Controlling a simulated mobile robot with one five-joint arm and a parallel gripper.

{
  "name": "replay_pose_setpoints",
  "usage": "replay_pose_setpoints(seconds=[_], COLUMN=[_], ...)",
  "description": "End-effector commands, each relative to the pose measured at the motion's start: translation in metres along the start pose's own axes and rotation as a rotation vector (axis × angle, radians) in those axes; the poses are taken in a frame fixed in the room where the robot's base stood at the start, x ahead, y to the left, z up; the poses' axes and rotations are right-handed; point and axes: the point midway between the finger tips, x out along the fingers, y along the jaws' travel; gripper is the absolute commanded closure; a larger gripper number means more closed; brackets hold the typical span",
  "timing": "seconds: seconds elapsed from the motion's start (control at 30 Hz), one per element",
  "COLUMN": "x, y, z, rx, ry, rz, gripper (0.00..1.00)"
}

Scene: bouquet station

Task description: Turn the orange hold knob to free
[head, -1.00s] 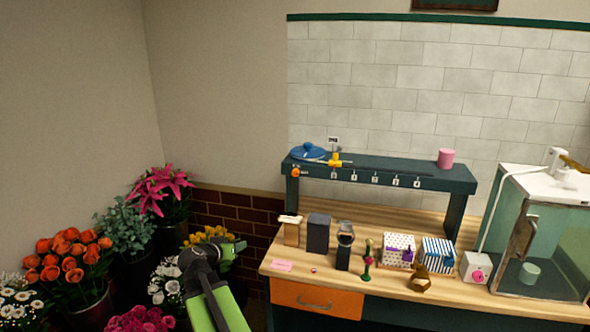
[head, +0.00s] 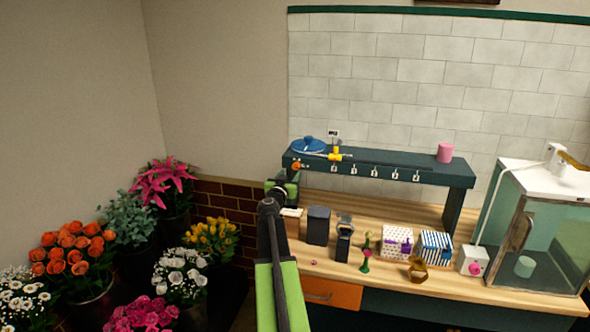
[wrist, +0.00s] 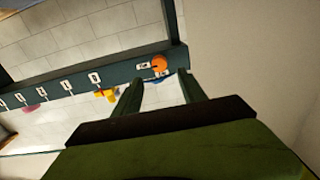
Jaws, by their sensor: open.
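The orange hold knob (head: 296,166) sits at the left end of the dark shelf's front edge. In the wrist view the orange knob (wrist: 159,63) shows beyond my fingertips, between white labels. My gripper (head: 284,184) is raised just below the knob in the head view, in front of the shelf's left support. In the wrist view my gripper (wrist: 160,85) has its two fingers apart with nothing between them. The knob appears close ahead of the fingers, not visibly touched. I cannot read the knob's labels or its setting.
The dark shelf (head: 400,172) carries a yellow valve piece (head: 336,155), a blue lid-like disc (head: 309,145) and a pink cylinder (head: 445,153). Boxes and small items stand on the wooden bench (head: 450,274) below. A glass case (head: 540,245) is at right, flower buckets at left.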

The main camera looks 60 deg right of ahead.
Motion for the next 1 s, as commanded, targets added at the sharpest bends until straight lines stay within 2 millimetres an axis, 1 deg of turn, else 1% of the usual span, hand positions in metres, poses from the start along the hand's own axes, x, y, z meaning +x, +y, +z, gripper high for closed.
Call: replay_pose_setpoints(seconds=[0.03, 0.1, 0.2, 0.3, 0.43, 0.67, 0.7, 1.0], x=[0.018, 0.034, 0.052, 0.064, 0.070, 0.071, 0.071, 0.071], y=[-0.002, -0.001, 0.000, 0.000, 0.000, 0.001, 0.001, 0.001], z=[0.000, 0.000, 0.000, 0.000, 0.000, 0.000, 0.000, 0.000], rx=[0.000, 0.000, 0.000, 0.000, 0.000, 0.000, 0.000, 0.000], ry=[0.000, 0.000, 0.000, 0.000, 0.000, 0.000, 0.000, 0.000], rz=[0.001, 0.002, 0.002, 0.001, 0.001, 0.001, 0.001, 0.002], gripper=[0.51, 0.51, 0.51, 0.51, 0.51, 0.51, 0.52, 0.92])
